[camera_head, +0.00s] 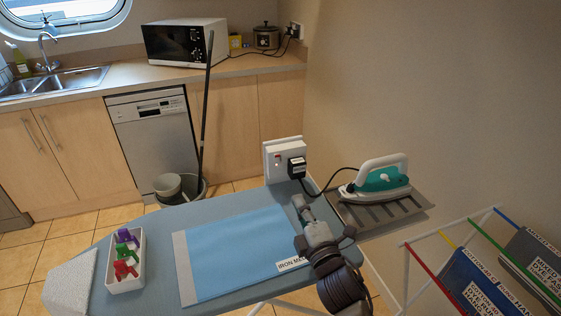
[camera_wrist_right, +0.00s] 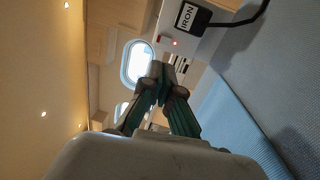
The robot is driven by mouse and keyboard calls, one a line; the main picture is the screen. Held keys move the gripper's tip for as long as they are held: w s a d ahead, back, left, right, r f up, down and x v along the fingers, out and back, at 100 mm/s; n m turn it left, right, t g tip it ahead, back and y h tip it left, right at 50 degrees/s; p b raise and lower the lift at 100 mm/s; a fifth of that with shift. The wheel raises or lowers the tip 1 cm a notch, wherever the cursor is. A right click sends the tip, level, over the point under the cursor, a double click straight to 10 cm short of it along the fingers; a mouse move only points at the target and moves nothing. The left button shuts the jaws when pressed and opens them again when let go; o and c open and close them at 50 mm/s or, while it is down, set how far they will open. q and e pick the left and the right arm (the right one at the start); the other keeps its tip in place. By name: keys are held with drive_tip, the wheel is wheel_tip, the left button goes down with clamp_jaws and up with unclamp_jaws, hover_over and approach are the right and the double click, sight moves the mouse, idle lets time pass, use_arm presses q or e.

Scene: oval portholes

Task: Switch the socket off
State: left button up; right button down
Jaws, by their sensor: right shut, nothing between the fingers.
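The white socket (camera_head: 283,158) stands upright at the far end of the ironing board. It has a small red switch or light on its left part, which glows red in the wrist view (camera_wrist_right: 174,42). A black plug (camera_head: 296,167) sits in its right part; its label reads IRON in the wrist view (camera_wrist_right: 186,17). My right gripper (camera_head: 299,203) is shut and empty, just in front of and below the socket, apart from it. Its fingertips (camera_wrist_right: 162,74) also show in the wrist view, below the socket face. My left gripper is out of view.
The iron (camera_head: 378,178) rests on a grey stand at the right, its cord running to the plug. A blue mat (camera_head: 235,250) and a white tray (camera_head: 137,276) of coloured pegs lie on the board (camera_head: 150,235). A drying rack (camera_head: 440,240) stands at right.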

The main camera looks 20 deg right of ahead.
drive_tip(key=p, duration=0.2)
approach(277, 158)
drive_tip(key=w, duration=0.3)
drive_tip(key=w+r, duration=0.1)
drive_tip(key=w, duration=0.2)
drive_tip(key=shift+w+a, duration=0.1)
drive_tip(key=shift+w, duration=0.15)
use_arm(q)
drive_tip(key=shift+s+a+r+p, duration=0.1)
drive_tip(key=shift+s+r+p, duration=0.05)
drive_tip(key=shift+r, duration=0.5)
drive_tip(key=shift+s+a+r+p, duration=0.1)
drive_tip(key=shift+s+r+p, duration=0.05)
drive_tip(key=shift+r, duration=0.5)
use_arm(e)
drive_tip(key=shift+w, duration=0.4)
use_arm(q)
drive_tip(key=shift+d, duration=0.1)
use_arm(e)
drive_tip(key=shift+r, duration=0.1)
